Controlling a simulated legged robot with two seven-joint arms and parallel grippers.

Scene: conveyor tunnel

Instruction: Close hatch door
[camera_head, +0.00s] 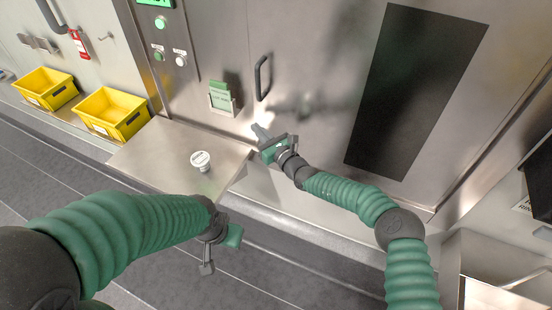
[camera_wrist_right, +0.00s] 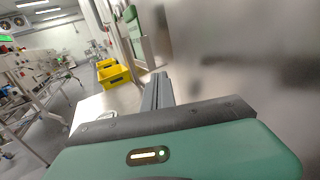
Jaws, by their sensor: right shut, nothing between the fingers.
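The steel hatch door (camera_head: 310,60) has a black bar handle (camera_head: 262,77) and a dark window panel (camera_head: 415,90). It looks flush with the wall, but I cannot tell if a gap remains at its edge. My right gripper (camera_head: 259,131) is shut and empty, below the handle and close to the steel face. In the right wrist view its fingers (camera_wrist_right: 157,90) are together, with the blurred steel surface (camera_wrist_right: 250,65) to their right. My left gripper (camera_head: 207,267) hangs over the grey floor, away from the door; its finger opening is unclear.
A steel shelf (camera_head: 150,155) holds a small white-lidded cup (camera_head: 201,161). Two yellow bins (camera_head: 112,113) (camera_head: 46,88) stand at the left. A green card holder (camera_head: 221,98) is left of the handle. Buttons (camera_head: 160,22) sit on the panel above.

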